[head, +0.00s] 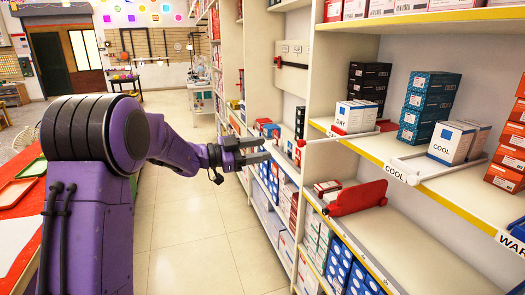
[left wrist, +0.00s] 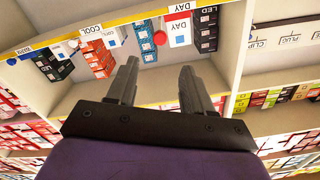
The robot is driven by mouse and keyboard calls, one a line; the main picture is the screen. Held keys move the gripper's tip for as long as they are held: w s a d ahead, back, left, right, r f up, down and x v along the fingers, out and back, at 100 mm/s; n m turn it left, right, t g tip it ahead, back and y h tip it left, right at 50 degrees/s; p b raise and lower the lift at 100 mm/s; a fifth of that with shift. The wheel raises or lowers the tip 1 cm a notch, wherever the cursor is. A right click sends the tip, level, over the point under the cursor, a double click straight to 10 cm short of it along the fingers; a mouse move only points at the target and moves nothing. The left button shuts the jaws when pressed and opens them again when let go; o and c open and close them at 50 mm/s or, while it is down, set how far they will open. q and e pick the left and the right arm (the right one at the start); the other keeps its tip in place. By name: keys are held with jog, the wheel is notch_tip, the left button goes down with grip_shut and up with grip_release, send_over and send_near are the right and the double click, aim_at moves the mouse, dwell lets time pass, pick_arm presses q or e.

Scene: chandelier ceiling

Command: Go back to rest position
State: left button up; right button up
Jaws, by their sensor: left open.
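My left arm is purple and comes in from the left in the head view. My left gripper (head: 258,152) is open and empty, held in the air in front of the shelf unit. It also shows in the left wrist view (left wrist: 158,82), where its two dark fingers stand apart with nothing between them. The shelves lie beyond the fingers. My right gripper is in neither view.
A tall shelf unit (head: 440,204) fills the right side, with a DAY box (head: 344,119), a COOL box (head: 447,146) and a red divider (head: 358,197). A red-covered table (head: 22,212) stands at left. The tiled aisle floor (head: 190,235) is clear.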

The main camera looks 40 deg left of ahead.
pick_arm(q)
jog(key=shift+a, duration=0.1)
jog(key=s+d+f+n+y, duration=0.1)
jog(key=d+f+n+y, duration=0.1)
jog(key=f+n+y, duration=0.8)
jog(key=s+d+f+n+y, duration=0.15)
jog(key=f+n, duration=0.45)
jog(key=f, duration=1)
jog(key=s+d+f+g, duration=0.3)
jog(key=s+f+g, duration=0.1)
jog(key=s+f, duration=0.4)
jog(key=s+d+f+n+g+y, duration=0.1)
jog(key=s+d+f+g, duration=0.2)
jog(key=s+f, duration=0.4)
jog(key=s+d+f+g, duration=0.4)
jog(key=s+f, duration=0.4)
jog(key=s, duration=0.9)
jog(key=shift+s+f+n+g, duration=0.25)
jog(key=shift+f+n+g, duration=0.1)
jog(key=shift+g, duration=0.15)
jog(key=shift+w+y, duration=0.1)
jog(key=shift+y, duration=0.15)
